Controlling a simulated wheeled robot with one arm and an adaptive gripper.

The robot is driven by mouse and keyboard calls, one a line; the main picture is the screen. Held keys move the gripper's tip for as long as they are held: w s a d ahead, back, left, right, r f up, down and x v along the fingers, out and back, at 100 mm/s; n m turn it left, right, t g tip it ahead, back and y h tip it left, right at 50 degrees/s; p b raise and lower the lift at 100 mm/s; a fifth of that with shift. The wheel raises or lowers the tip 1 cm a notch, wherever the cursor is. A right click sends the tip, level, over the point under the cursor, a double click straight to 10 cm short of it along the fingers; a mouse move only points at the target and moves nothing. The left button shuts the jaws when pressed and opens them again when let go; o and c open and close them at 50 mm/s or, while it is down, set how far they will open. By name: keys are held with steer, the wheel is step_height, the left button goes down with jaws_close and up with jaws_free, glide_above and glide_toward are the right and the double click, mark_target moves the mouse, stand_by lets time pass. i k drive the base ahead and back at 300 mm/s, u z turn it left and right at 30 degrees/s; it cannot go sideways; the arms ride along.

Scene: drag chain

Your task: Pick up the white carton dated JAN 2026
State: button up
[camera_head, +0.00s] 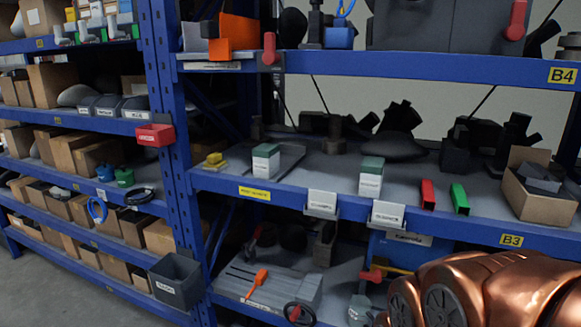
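Two small white cartons with green tops stand upright on the middle shelf of the blue rack. The left carton (266,165) is behind the yellow label, and the right carton (370,182) is further along the shelf. Both carry small print on the front, too fine to read, so I cannot tell which is dated JAN 2026. My copper-coloured arm shows at the bottom right, below the shelf. My gripper is not in view.
The blue shelf edge (455,222) runs in front of the cartons, with white tag holders (322,204) hanging on it. Red (427,194) and green (459,198) blocks and an open cardboard box (540,205) stand to the right. Dark parts lie behind; the upper shelf is overhead.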

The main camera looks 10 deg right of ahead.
mark_target(266, 157)
steer(key=z, duration=1.1)
steer(key=i, duration=1.05)
steer(key=u, duration=2.65)
